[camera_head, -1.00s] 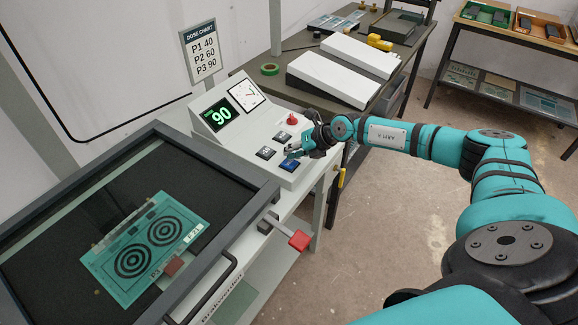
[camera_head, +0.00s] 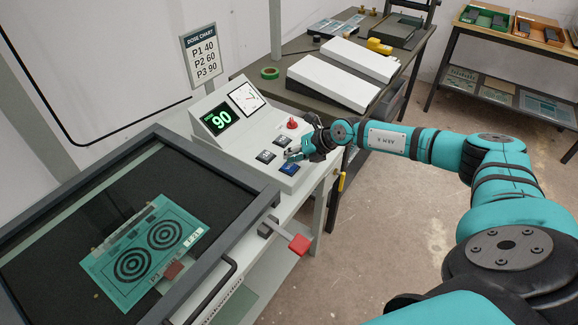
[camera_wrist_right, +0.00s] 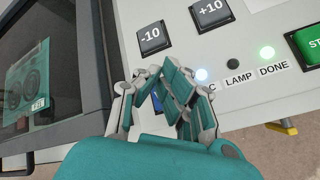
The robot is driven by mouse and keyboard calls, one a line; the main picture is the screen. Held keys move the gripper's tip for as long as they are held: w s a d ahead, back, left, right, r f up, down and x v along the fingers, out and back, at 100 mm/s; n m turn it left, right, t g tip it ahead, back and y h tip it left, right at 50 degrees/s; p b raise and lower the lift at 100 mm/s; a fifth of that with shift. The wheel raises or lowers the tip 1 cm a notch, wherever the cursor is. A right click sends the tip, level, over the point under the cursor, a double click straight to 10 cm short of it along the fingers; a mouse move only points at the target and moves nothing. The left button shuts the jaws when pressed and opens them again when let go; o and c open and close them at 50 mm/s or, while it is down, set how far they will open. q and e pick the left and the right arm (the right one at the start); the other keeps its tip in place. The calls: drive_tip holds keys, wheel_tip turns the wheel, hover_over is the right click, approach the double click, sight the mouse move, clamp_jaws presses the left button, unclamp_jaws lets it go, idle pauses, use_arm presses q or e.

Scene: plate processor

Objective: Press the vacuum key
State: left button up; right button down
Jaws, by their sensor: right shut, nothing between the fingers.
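The blue key (camera_head: 289,168) is at the front of the sloped control panel (camera_head: 222,150), just below the tips of my right gripper (camera_head: 291,155) in the head view. The right gripper is shut and empty. In the right wrist view, its fingers (camera_wrist_right: 165,85) cover most of the blue key and part of the label ending in "C". A pale light (camera_wrist_right: 202,74) glows above that label. I cannot tell whether the fingertips touch the key. My left gripper is not in view.
The -10 key (camera_wrist_right: 151,37) and +10 key (camera_wrist_right: 210,12) are close by, with the green start key (camera_wrist_right: 309,43) to the right. The display (camera_head: 219,119) reads 90. A red knob (camera_head: 292,123) stands behind. A glass-lidded frame (camera_head: 233,229) lies to the left.

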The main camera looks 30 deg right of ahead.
sight(291, 165)
drive_tip(key=shift+f, duration=0.1)
drive_tip(key=shift+f, duration=0.55)
idle(0.6)
drive_tip(key=shift+r+p, duration=0.6)
drive_tip(key=shift+r, duration=0.05)
wheel_tip(291, 165, up, 6)
drive_tip(key=p, duration=0.6)
idle(0.5)
